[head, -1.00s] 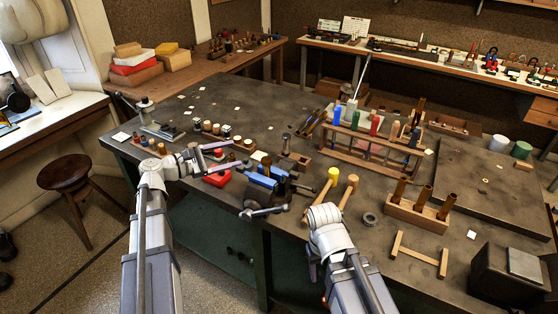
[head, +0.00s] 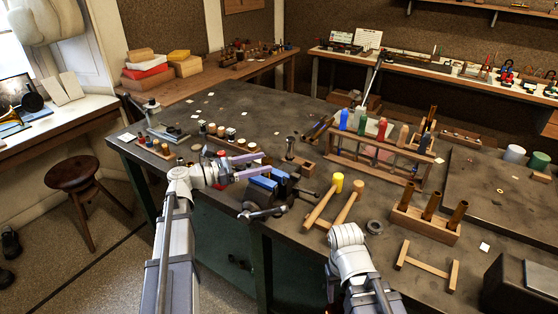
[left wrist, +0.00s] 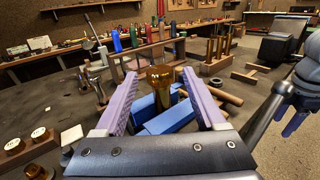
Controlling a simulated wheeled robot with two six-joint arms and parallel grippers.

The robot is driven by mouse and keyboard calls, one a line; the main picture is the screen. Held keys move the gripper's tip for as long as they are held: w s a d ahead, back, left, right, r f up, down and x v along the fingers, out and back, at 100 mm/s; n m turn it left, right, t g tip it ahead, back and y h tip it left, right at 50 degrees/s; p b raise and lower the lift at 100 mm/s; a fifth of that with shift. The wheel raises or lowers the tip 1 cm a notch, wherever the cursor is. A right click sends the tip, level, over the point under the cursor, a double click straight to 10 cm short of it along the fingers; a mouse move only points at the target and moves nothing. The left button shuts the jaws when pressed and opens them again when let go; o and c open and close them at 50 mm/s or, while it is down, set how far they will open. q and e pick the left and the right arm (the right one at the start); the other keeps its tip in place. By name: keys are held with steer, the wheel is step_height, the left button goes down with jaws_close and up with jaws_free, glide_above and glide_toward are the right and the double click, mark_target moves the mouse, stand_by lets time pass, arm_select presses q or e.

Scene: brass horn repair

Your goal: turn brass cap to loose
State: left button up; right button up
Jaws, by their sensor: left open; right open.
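A brass piece (left wrist: 160,80) with a wide rounded top stands upright at the blue-jawed vise, seen between my left fingers in the left wrist view. I cannot make out a separate cap on it. The blue jaws (left wrist: 168,117) of the vise are beside and below it; the vise (head: 268,188) sits at the table's front edge. My left gripper (head: 266,162) is open, its purple fingers spread on either side of the brass piece with gaps showing. My right gripper (left wrist: 296,122) shows only partly at the right of the left wrist view, away from the vise.
Two mallets (head: 322,203) lie right of the vise, near a dark ring (head: 374,227). A wooden rack (head: 380,165) of coloured handles stands behind them. A block with brass tubes (head: 425,223) is further right. The table's back left is mostly clear.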

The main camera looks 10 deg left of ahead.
arm_select(q)
steer(key=x, duration=0.6)
jaws_close()
stand_by(0.6)
